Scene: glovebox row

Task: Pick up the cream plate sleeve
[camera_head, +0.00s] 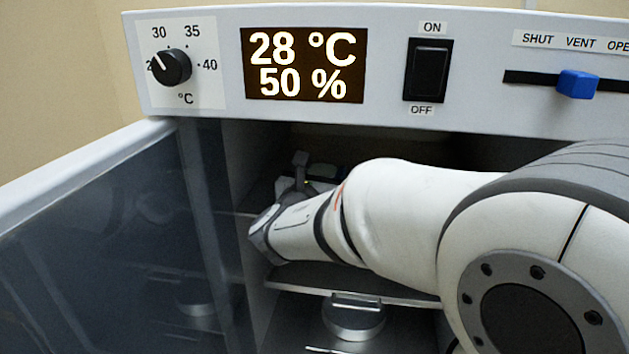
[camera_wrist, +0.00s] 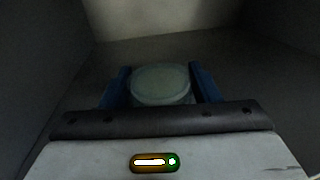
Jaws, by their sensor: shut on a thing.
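The cream plate sleeve (camera_wrist: 160,84) shows in the wrist view as a pale, round-topped thing, dull and greenish in the dim light. My gripper (camera_wrist: 161,86) has one blue finger on each side of it and is shut on it. Its lower part is hidden behind the dark edge of my gripper body. In the head view my arm reaches into the open cabinet, and the fingers and the sleeve cannot be made out there. I cannot tell whether the sleeve is lifted or rests on the shelf.
A dark glass door (camera_head: 95,245) stands open at the left. A metal shelf (camera_head: 395,291) runs below my arm, with a round metal lidded thing (camera_head: 354,320) under it. The cabinet's front panel (camera_head: 210,25) is close above my arm. Dark walls flank my gripper.

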